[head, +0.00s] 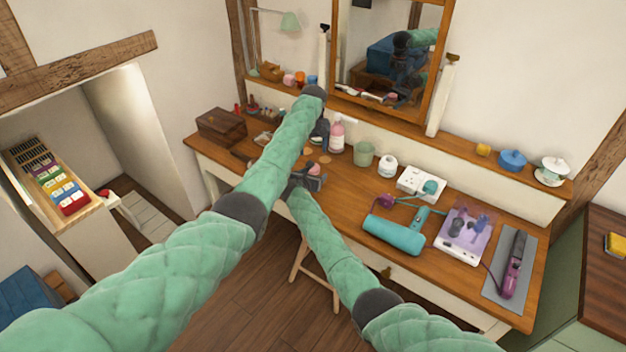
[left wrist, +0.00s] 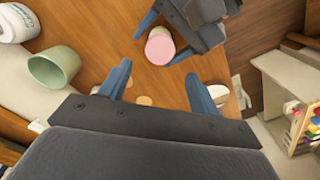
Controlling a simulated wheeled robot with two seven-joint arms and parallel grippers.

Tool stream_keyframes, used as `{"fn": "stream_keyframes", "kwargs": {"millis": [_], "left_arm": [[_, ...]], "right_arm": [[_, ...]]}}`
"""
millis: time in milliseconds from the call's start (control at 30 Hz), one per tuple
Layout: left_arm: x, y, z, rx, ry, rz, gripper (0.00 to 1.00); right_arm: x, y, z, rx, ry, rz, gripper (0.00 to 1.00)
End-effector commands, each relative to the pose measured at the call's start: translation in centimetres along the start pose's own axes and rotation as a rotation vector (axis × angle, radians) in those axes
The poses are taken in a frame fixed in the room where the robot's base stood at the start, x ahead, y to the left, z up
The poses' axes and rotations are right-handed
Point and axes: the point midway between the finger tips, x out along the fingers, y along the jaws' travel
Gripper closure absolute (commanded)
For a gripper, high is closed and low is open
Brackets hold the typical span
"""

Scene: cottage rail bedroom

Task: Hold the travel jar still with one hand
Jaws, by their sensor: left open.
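A small jar with a round pink top (left wrist: 160,46), likely the travel jar, is over the wooden dressing table. Its pink top also shows in the head view (head: 314,170). My right gripper (head: 308,182) is at the jar, its blue fingers on either side in the left wrist view (left wrist: 154,47). I cannot tell whether both fingers touch it. My left gripper (head: 320,130) is open and empty, above the table behind the right one. Its two spread fingers (left wrist: 158,88) point toward the jar, apart from it. The jar's lower part is mostly hidden.
On the dressing table (head: 340,205) stand a pink bottle (head: 337,136), a green cup (head: 363,154) and a white jar (head: 388,167). A mirror (head: 385,60) stands behind.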

Motion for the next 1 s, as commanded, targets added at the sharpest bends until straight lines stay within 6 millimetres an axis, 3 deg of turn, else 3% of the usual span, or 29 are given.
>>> {"fn": "stream_keyframes", "kwargs": {"millis": [33, 267, 333, 633, 1000], "left_arm": [[0.0, 0.0, 0.0, 0.000, 0.000, 0.000, 0.37], [0.0, 0.0, 0.0, 0.000, 0.000, 0.000, 0.37], [-0.1, 0.0, 0.0, 0.000, 0.001, 0.000, 0.47], [-0.7, -1.8, -1.1, 0.031, 0.029, -0.053, 0.47], [-0.6, -1.7, -1.0, 0.465, 0.015, -0.058, 0.47]], "right_arm": [[0.0, 0.0, 0.0, 0.000, 0.000, 0.000, 0.42], [0.0, 0.0, 0.0, 0.000, 0.000, 0.000, 0.87], [0.0, 0.0, 0.0, 0.000, 0.000, 0.000, 1.00], [0.0, 0.0, 0.0, 0.000, 0.000, 0.000, 1.00], [0.0, 0.0, 0.0, 0.000, 0.000, 0.000, 1.00]]}}
